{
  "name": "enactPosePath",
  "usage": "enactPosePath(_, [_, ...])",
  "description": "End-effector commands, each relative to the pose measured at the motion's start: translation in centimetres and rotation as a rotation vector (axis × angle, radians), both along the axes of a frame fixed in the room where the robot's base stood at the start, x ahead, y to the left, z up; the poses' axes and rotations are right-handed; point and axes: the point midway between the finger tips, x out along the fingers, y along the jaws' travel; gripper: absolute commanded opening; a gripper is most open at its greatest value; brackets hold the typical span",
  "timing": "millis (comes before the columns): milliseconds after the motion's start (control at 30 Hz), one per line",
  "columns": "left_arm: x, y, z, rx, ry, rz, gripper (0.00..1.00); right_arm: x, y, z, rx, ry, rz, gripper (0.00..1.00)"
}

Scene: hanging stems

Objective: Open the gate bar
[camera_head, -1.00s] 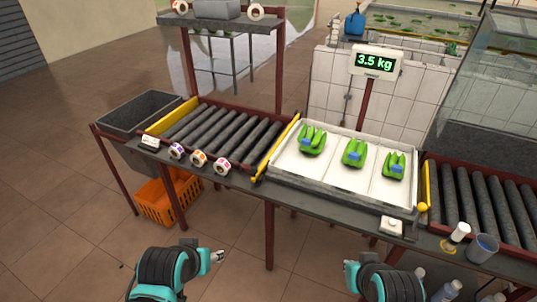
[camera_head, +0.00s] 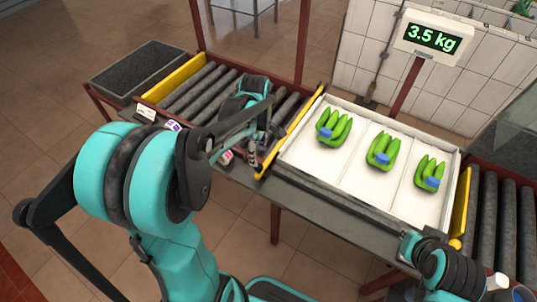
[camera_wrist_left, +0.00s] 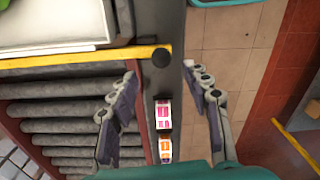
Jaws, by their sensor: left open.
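The yellow gate bar (camera_head: 298,122) lies closed across the line between the left rollers and the white tray. In the left wrist view the yellow bar (camera_wrist_left: 85,58) runs in from the left and ends by a dark round cap (camera_wrist_left: 161,57). My left gripper (camera_head: 262,148) hangs over the rollers' front edge, just left of the bar. In the wrist view its open, empty fingers (camera_wrist_left: 160,95) stand apart, with the bar beyond their tips and not touched. My right gripper (camera_head: 406,242) is near the tray's front right corner; its fingers are too small to read.
The white tray (camera_head: 345,185) holds green banana bunches under a 3.5 kg display (camera_head: 433,38). Label rolls (camera_wrist_left: 163,115) sit on the front ledge below my left gripper. A second yellow bar (camera_head: 461,205) borders the right rollers. A grey bin (camera_head: 142,72) is at far left.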

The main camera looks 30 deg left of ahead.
Motion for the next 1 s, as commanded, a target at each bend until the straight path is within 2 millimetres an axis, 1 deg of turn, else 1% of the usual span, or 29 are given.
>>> enactPosePath(33, [0.0, 0.0, -0.9, 0.000, 0.000, 0.000, 0.48, 0.0, 0.0, -0.5, 0.000, 0.000, 0.000, 0.00])
enactPosePath(200, [0.0, 0.0, -3.9, 0.000, -0.001, -0.003, 0.48, 0.0, 0.0, -1.5, 0.000, 0.000, 0.000, 0.00])
enactPosePath(300, [0.0, 0.0, -5.4, 0.000, -0.002, -0.003, 0.48, 0.0, 0.0, -2.0, 0.000, 0.000, 0.000, 0.00])
enactPosePath(400, [0.0, 0.0, -6.4, 0.000, -0.002, -0.004, 0.48, 0.0, 0.0, -2.3, 0.000, 0.000, 0.000, 0.00])
enactPosePath(533, [0.0, 0.0, -7.0, 0.000, -0.002, -0.004, 0.48, 0.0, 0.0, -2.5, 0.000, 0.000, 0.000, 0.00])
enactPosePath(767, [0.0, 0.0, -7.0, 0.000, -0.002, -0.005, 0.48, 0.0, 0.0, -2.4, 0.000, 0.000, 0.000, 0.00])
enactPosePath(800, [0.0, 0.0, -7.0, 0.000, -0.002, -0.005, 0.43, 0.0, 0.0, -2.4, 0.000, 0.000, 0.000, 0.00])
enactPosePath(867, [0.0, 0.0, -7.0, 0.000, -0.002, -0.005, 0.27, 0.0, 0.0, -2.4, 0.000, 0.000, 0.000, 0.00])
enactPosePath(900, [0.0, 0.0, -7.0, 0.000, -0.002, -0.005, 0.17, 0.0, 0.0, -2.4, 0.000, 0.000, 0.000, 0.00])
enactPosePath(967, [0.0, 0.0, -7.0, 0.000, -0.002, -0.005, 0.01, 0.0, 0.0, -2.4, 0.000, 0.000, 0.000, 0.00])
enactPosePath(1000, [0.0, 0.0, -7.0, 0.000, -0.002, -0.005, 0.00, 0.0, 0.0, -2.4, 0.000, 0.000, 0.000, 0.00])
